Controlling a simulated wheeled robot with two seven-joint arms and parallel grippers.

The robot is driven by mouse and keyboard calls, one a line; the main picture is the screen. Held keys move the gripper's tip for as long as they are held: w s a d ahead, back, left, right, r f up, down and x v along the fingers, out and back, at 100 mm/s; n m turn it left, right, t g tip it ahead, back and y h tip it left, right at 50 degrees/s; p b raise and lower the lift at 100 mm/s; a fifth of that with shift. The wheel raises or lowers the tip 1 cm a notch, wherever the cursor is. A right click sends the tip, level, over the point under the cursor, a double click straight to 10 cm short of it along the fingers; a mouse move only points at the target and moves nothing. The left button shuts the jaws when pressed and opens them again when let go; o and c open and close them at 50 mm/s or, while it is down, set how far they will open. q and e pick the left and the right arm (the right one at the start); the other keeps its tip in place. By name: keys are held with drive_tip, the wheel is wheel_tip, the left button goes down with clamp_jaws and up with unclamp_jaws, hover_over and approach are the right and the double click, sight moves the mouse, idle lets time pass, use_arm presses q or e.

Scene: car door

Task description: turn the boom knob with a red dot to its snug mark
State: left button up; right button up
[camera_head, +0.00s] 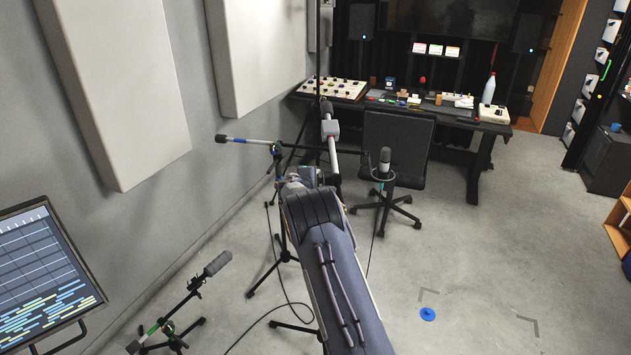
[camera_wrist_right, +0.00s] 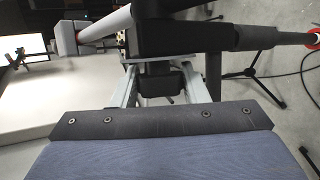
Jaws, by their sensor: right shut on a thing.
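My right gripper (camera_head: 304,177) is at the joint of the middle microphone stand, behind my forearm. In the right wrist view, the two pale fingers of the gripper (camera_wrist_right: 168,80) are closed around a dark block-like part, apparently the boom knob (camera_wrist_right: 163,82), under the black clamp. No red dot or snug mark can be made out. The boom (camera_head: 329,150) rises away from the joint, with a grey block (camera_head: 331,129) on it; the pale boom tube also shows in the wrist view (camera_wrist_right: 105,26). My left gripper is not in view.
A stand with blue tape (camera_head: 240,139) is close left, and a green-marked stand (camera_head: 152,328) is lower left. A microphone (camera_head: 384,161) hangs right of the boom. A chair (camera_head: 397,145) and desk (camera_head: 460,113) stand behind. Cables cross the floor; the right floor is mostly clear.

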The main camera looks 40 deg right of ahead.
drive_tip(key=o, duration=1)
drive_tip(key=shift+c, duration=0.2)
drive_tip(key=shift+s+a+b, duration=0.1)
drive_tip(key=shift+a+b, duration=0.2)
drive_tip(key=b+v, duration=0.3)
drive_tip(key=v, duration=0.4)
drive_tip(key=shift+r, duration=0.15)
